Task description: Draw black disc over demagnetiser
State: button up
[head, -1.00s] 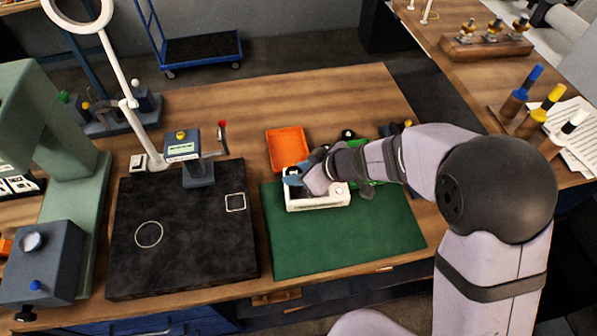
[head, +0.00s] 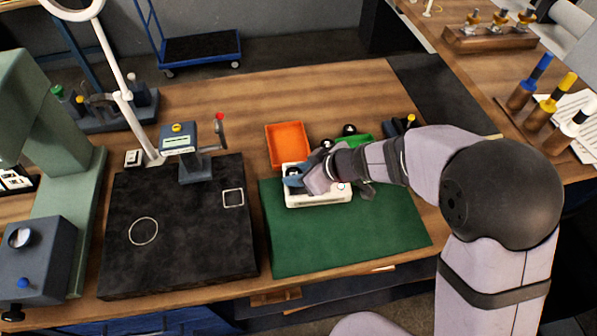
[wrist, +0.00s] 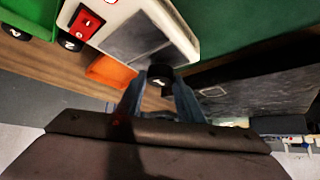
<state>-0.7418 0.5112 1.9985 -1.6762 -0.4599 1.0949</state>
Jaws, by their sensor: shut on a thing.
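The demagnetiser is a white box (head: 318,198) on the green mat; in the wrist view its white body (wrist: 178,28) shows a grey top plate and a red switch. My gripper (head: 292,177) is over the box's left end in the head view. In the wrist view my gripper (wrist: 160,97) has its two fingers shut on a black disc (wrist: 160,76) with a small white mark. The disc is at the edge of the grey plate in that view; I cannot tell whether it touches. In the head view my gripper largely hides the disc.
An orange tray (head: 288,145) and a green tray (head: 359,141) lie behind the box. More black discs (head: 349,130) are near the green tray. A black plate (head: 180,235) with white outlines lies left of the green mat (head: 345,240). The mat's front is clear.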

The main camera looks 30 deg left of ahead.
jog(key=shift+f, duration=0.4)
dwell(0.5)
jog(key=shift+d+r, duration=0.1)
jog(key=shift+w+d+p, duration=0.3)
jog(key=shift+w+p, duration=0.05)
jog(key=shift+w, duration=0.05)
jog(key=shift+w+d, duration=0.15)
jog(key=shift+w+d+p, duration=0.3)
jog(key=shift+p, duration=0.15)
jog(key=shift+d, duration=0.1)
dwell(0.3)
jog(key=shift+w+d+p, duration=0.35)
jog(key=shift+w+p, duration=0.05)
jog(key=shift+p, duration=0.15)
